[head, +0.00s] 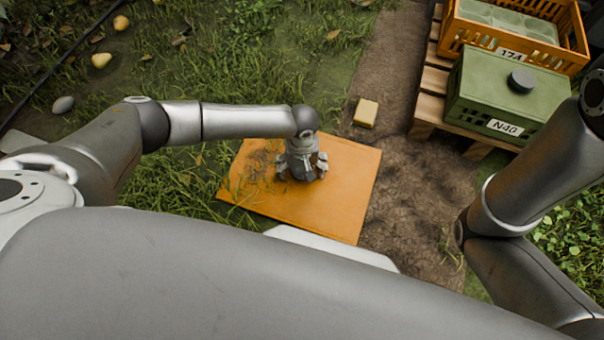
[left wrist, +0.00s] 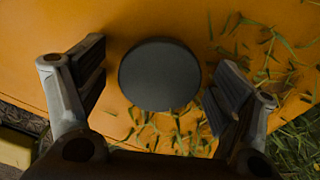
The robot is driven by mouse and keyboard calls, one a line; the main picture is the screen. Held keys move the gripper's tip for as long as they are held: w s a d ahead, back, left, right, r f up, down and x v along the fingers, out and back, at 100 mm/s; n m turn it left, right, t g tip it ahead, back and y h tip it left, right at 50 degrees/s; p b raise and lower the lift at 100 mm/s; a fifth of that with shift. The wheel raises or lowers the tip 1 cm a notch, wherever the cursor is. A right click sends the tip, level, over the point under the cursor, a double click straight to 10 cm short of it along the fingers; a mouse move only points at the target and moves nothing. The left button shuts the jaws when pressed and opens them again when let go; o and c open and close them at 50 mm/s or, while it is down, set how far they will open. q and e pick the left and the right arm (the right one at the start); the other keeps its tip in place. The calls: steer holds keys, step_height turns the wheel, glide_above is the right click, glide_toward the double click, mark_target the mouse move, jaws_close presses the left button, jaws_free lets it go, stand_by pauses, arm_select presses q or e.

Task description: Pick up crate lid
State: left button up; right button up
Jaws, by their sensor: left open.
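The crate lid (head: 340,200) is a flat orange panel lying on the ground, with grass clippings scattered on its left part. In the left wrist view the lid (left wrist: 200,18) fills most of the picture and has a dark round knob (left wrist: 160,75). My left gripper (head: 301,178) points down over the lid and hides the knob in the head view. Its fingers are open, one on each side of the knob, with visible gaps between. My right arm shows at the right, but its gripper is out of view.
A yellow block (head: 366,112) lies on bare soil just beyond the lid. A wooden pallet (head: 428,105) at the back right carries a green box (head: 478,88) marked N40 and an orange crate (head: 572,57) marked 174. Pears (head: 101,60) and a stone (head: 63,104) lie in the grass.

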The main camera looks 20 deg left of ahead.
arm_select(q)
steer(key=c, duration=1.2)
steer(key=shift+c, duration=0.8)
steer(key=shift+r, duration=0.2)
